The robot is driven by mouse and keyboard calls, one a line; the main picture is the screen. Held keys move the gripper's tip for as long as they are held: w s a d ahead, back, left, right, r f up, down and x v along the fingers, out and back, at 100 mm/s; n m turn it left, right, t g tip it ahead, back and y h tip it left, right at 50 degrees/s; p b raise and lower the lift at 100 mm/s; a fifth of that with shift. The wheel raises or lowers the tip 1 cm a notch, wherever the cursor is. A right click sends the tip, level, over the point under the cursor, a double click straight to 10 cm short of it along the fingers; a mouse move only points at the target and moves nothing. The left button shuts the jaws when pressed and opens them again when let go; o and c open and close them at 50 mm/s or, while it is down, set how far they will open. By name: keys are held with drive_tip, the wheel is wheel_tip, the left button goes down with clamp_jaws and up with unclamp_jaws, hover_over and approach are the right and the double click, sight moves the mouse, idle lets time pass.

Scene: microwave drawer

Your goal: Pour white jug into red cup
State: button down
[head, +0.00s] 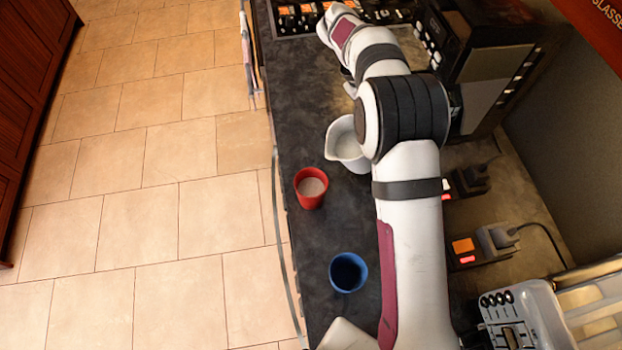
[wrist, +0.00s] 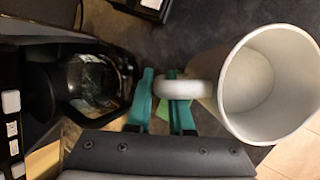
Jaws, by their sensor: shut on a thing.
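The white jug (head: 345,140) is on or just above the dark counter, partly hidden by my arm in the head view. In the wrist view the jug (wrist: 268,85) shows its open mouth and a bare pale inside, with no clear sign of liquid. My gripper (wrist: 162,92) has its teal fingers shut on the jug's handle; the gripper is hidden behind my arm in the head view. The red cup (head: 311,188) stands upright on the counter, below and left of the jug, apart from it. Something pale shows inside the cup.
A blue cup (head: 348,272) stands nearer on the counter. A black coffee machine with a glass pot (wrist: 95,80) is beside my gripper. Sockets with plugs (head: 485,245) line the wall side. The counter's left edge is close to the red cup, with tiled floor beyond.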

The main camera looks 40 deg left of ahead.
drive_tip(key=f+g, duration=0.1)
drive_tip(key=w+f+g, duration=0.1)
drive_tip(key=w+f+g+y, duration=0.1)
drive_tip(key=shift+d+f+n, duration=0.3)
drive_tip(key=shift+f, duration=0.05)
drive_tip(key=shift+r, duration=2.15)
